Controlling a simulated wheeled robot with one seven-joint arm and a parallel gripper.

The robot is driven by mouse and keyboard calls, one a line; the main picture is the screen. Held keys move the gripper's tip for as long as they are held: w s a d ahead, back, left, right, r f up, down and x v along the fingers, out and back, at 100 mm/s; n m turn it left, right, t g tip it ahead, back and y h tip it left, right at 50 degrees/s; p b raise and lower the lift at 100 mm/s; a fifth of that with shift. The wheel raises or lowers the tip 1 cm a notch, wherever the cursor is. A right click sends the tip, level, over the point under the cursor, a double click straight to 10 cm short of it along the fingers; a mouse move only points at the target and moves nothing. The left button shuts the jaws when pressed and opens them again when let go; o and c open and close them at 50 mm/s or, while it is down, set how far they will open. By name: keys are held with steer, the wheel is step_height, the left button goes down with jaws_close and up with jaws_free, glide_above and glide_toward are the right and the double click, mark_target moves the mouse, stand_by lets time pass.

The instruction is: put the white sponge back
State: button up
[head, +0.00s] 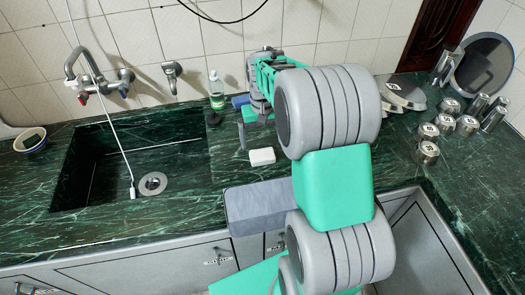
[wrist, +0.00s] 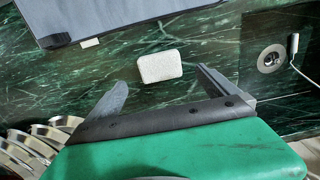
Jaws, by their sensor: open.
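The white sponge (head: 262,156) lies flat on the green marble counter (head: 150,238), right of the sink. It also shows in the wrist view (wrist: 160,67), just beyond the fingertips. My gripper (wrist: 163,88) is open and empty, its two fingers spread with the sponge ahead of the gap and apart from them. In the head view my arm reaches over the counter, and my gripper (head: 247,132) is partly hidden, behind the sponge. A blue sponge-like item (head: 240,101) shows at the wall, partly covered by my gripper.
The sink (head: 75,180) with its drain (head: 153,183) is at left. A bottle (head: 216,90) stands near the wall. Several metal canisters (head: 427,153) and stacked lids (head: 402,93) are at right. A small bowl (head: 30,140) sits at far left.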

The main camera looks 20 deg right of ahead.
steer(key=s+a+r+t, duration=0.1)
steer(key=s+a+r, duration=0.1)
steer(key=s, duration=0.3)
steer(key=s+a+r+n+t, duration=0.1)
steer(key=s+a+r, duration=0.2)
steer(key=s+a, duration=0.2)
steer(key=s+a+r+n+t, duration=0.1)
steer(key=s+a+r, duration=0.2)
steer(key=s, duration=0.3)
steer(key=shift+a+t, duration=0.3)
steer(key=shift+d, duration=0.1)
stand_by(0.4)
